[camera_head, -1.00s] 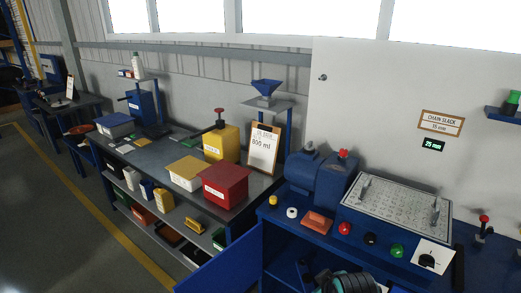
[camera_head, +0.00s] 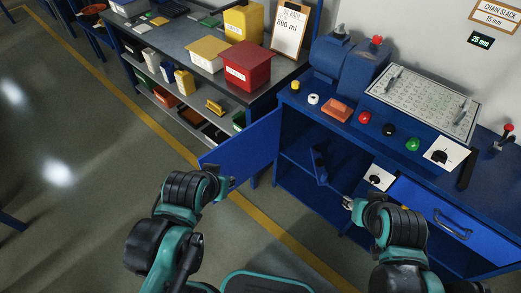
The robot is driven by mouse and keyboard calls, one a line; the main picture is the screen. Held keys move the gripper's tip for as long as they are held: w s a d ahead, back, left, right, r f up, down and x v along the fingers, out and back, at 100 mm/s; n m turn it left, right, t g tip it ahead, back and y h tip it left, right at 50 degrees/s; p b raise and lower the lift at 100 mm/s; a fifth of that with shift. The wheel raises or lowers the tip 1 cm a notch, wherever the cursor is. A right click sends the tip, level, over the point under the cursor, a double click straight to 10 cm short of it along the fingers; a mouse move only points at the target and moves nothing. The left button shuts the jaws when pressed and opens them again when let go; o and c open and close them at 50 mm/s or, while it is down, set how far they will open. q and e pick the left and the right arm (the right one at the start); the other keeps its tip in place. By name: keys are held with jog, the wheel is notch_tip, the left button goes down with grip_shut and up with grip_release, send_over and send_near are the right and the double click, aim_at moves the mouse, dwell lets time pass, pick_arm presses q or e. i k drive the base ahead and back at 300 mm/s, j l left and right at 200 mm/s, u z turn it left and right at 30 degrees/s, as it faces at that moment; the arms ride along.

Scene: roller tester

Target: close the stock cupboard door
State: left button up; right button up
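The stock cupboard door (camera_head: 245,148) is a plain blue panel. It stands open, swung out to the left of the blue bench cabinet, and the dark cupboard opening (camera_head: 302,142) shows to its right. My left gripper (camera_head: 230,183) is at the lower free end of the door, on the near side; I cannot tell whether it touches. My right gripper (camera_head: 347,202) is in front of the cabinet, below the opening and left of the drawer, with nothing visible in it. Both grippers are small in view, and their finger gaps are unclear.
A blue drawer (camera_head: 445,218) with a handle is right of the opening. The bench top carries buttons, an orange block (camera_head: 337,110) and a metal plate (camera_head: 424,100). A shelved table (camera_head: 200,62) with bins stands behind the door.

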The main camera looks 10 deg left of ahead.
aim_at(244, 154)
jog(key=i+j+z, duration=0.1)
jog(key=z, duration=0.35)
jog(key=j+z, duration=0.3)
jog(key=z, duration=0.15)
jog(key=j+z, duration=0.25)
jog(key=z, duration=0.15)
jog(key=j+z, duration=0.1)
jog(key=j, duration=0.35)
jog(key=k+j+z, duration=0.15)
jog(key=j, duration=0.25)
jog(key=j+z, duration=0.1)
jog(key=j, duration=0.35)
jog(key=k+j+z, duration=0.1)
jog(key=j, duration=0.3)
jog(key=k+j+z, duration=0.15)
jog(key=j, duration=0.3)
jog(key=j+z, duration=0.1)
jog(key=j, duration=0.3)
jog(key=k+j, duration=0.35)
jog(key=k+l+u, duration=0.4)
jog(key=k, duration=0.35)
jog(key=l, duration=0.1)
